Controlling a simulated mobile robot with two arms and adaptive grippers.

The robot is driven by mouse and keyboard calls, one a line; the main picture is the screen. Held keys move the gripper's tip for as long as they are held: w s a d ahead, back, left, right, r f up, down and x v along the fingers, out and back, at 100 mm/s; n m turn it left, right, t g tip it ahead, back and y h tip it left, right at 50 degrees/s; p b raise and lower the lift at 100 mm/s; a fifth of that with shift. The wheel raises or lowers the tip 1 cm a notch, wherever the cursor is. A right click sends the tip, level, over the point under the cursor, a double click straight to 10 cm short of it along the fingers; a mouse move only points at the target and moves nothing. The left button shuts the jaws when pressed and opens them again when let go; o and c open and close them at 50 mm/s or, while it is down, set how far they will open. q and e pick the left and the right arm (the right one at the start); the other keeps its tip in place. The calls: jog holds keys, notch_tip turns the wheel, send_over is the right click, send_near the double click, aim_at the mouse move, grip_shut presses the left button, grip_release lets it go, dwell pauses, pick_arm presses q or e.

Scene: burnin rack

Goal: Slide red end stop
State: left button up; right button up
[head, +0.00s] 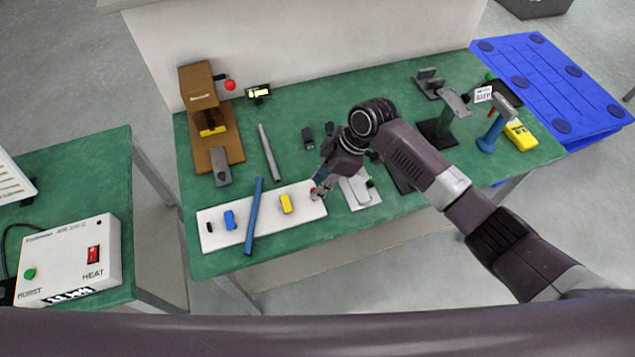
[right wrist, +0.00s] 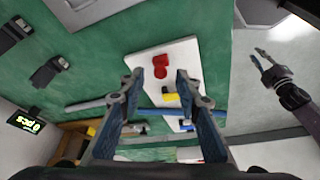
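The red end stop (right wrist: 160,66) sits on the white board (right wrist: 148,54) in the right wrist view, framed between my right fingertips. In the head view only a small red bit (head: 313,191) shows beside the fingers, at the board's right end. My right gripper (head: 320,187) is low over that end. In its wrist view the right gripper (right wrist: 158,78) is open with nothing clasped; I cannot tell whether it touches the stop. My left gripper (right wrist: 255,53) shows at the right of the wrist view, fingers apart and away from the board; it is outside the head view.
On the board lie a yellow block (head: 286,204), a blue block (head: 230,220) and a small black piece (head: 209,227). A blue rod (head: 254,215) crosses it. A grey rod (head: 268,152) and a brown stand (head: 205,105) are behind. A grey-white fixture (head: 358,190) stands close right.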

jog(key=shift+a+f, duration=0.25)
jog(key=shift+f, duration=0.45)
grip_shut()
